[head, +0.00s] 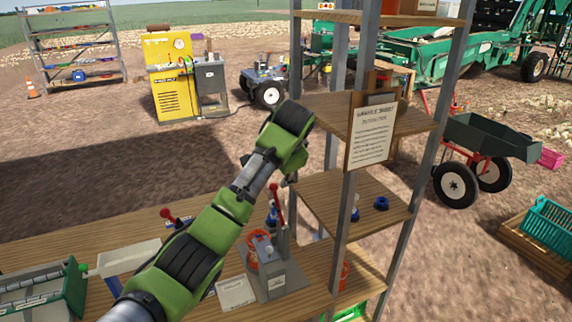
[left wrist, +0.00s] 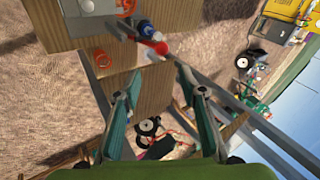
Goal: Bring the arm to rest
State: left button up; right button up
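My left arm (head: 195,245) reaches up from the bottom of the head view, over the wooden bench (head: 60,240). Its green and black end is raised in front of the metal-framed shelf rack (head: 345,200), and I cannot tell if it touches the rack. That end hides the fingers in the head view. In the left wrist view, the two fingers of my left gripper (left wrist: 160,72) stand apart with nothing held between them. Behind the gap are a wooden shelf and red and blue items (left wrist: 150,38). My right gripper is not in view.
A grey device with a red lever (head: 272,272) stands on the bench right of the arm. A clipboard sheet (head: 371,132) hangs on the rack. A green-framed tray (head: 45,292) is at the lower left. A yellow machine (head: 172,88) and wheelbarrow (head: 490,140) stand beyond.

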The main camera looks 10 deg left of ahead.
pick_arm(q)
jog(key=s+f+n+g+h, duration=0.1)
jog(key=s+f+n, duration=0.1)
jog(key=s+f, duration=0.9)
jog(key=s+f+n+g+h, duration=0.1)
jog(key=s+f+h, duration=0.1)
jog(key=s+f, duration=0.85)
jog(key=s+a+f+n, duration=0.2)
jog(key=s, duration=0.7)
jog(key=s+a+f+n+g, duration=0.1)
jog(key=s+f, duration=0.1)
jog(key=s, duration=0.6)
jog(key=s+a+f+n, duration=0.2)
jog(key=s, duration=0.7)
notch_tip(320, 180, down, 31)
jog(key=s+g+b, duration=0.1)
jog(key=s+b, duration=0.1)
jog(key=b, duration=0.4)
jog(key=s+a+f+b, duration=0.1)
jog(key=s+f+b, duration=0.1)
jog(key=s+f, duration=0.6)
jog(key=s+a+f+g+b, duration=0.1)
jog(key=s+f+b, duration=0.2)
jog(key=s+f, duration=0.6)
notch_tip(320, 180, down, 6)
jog(key=shift+s+a+r+m+g+b, duration=0.1)
jog(key=shift+s+a+m+g+b, duration=0.1)
jog(key=shift+a+m+g+b, duration=0.15)
